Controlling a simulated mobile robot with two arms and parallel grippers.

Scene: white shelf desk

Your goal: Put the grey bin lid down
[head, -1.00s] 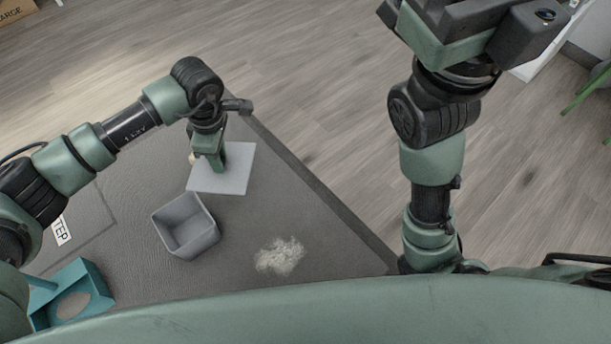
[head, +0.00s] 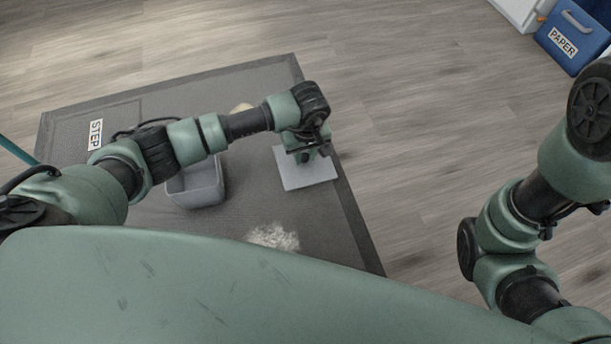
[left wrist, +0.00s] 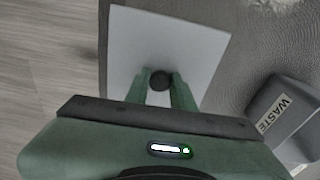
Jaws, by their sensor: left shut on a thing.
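The grey bin lid (head: 306,174) is a flat, light grey square near the right edge of the dark mat. My left gripper (head: 308,153) is above it in the head view. In the left wrist view, the green fingers (left wrist: 163,85) are shut on the lid's dark round knob (left wrist: 161,80), with the lid (left wrist: 190,50) flat beyond them. I cannot tell whether the lid touches the mat. The open grey bin (head: 197,186) stands left of the lid, partly hidden by my left arm. Its WASTE label (left wrist: 274,114) shows in the left wrist view. My right gripper is out of view.
The dark mat (head: 330,225) with a STEP label (head: 95,134) lies on a wood floor. A pale fluffy heap (head: 273,237) lies on the mat below the lid. A blue PAPER bin (head: 572,38) stands at the top right. Floor right of the mat is clear.

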